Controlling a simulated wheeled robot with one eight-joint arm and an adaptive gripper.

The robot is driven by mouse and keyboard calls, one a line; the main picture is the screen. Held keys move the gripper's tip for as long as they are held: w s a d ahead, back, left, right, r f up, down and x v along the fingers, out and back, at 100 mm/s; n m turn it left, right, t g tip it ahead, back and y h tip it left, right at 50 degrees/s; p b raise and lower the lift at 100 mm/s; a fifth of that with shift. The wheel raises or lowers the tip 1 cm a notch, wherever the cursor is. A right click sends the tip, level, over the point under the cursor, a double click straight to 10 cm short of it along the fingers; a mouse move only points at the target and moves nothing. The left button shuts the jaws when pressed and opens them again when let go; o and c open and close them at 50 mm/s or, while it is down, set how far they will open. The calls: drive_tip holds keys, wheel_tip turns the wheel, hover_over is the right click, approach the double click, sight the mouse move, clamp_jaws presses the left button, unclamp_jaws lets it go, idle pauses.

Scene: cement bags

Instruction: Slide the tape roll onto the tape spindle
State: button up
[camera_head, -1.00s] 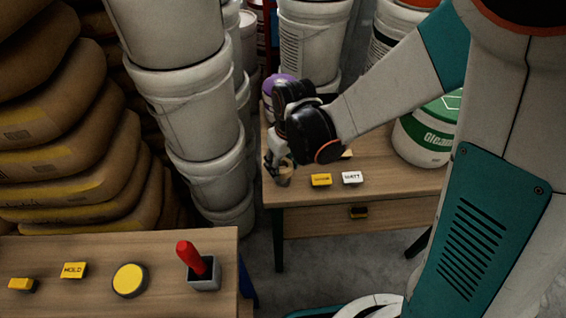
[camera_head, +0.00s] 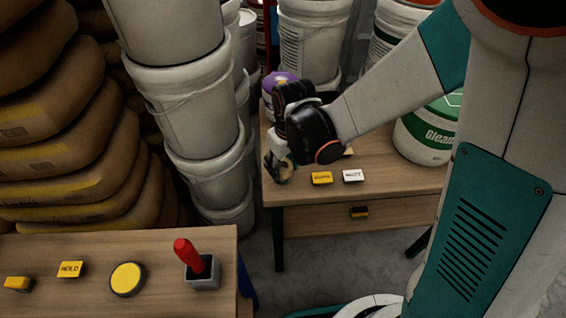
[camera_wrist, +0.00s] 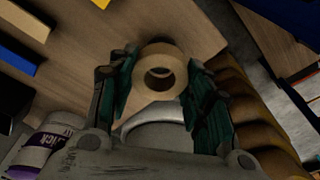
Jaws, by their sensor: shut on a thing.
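The tan tape roll (camera_wrist: 158,53) is between the two green-padded fingers of my gripper (camera_wrist: 162,68) in the wrist view, its round hole facing the camera. My gripper is shut on it. In the head view my gripper (camera_head: 276,164) holds the roll (camera_head: 285,175) near the left front corner of the far table, partly hidden by the fingers. I cannot tell from this view whether it touches the table. A tilted red post (camera_head: 187,255) in a grey block stands on the near table; I cannot tell whether it is the tape spindle.
The far table (camera_head: 400,178) holds a yellow label block (camera_head: 321,178), a white one (camera_head: 353,175) and a green-and-white bucket (camera_head: 425,140). The near table (camera_head: 90,300) holds a yellow disc (camera_head: 128,279) and yellow blocks. Stacked buckets (camera_head: 185,110) and cement bags (camera_head: 60,150) stand at left.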

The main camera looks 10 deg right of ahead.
sight(283, 172)
drive_tip(key=shift+f+b, duration=1.5)
drive_tip(key=shift+f, duration=0.25)
drive_tip(key=o, duration=1.1)
drive_tip(key=shift+r, duration=0.1)
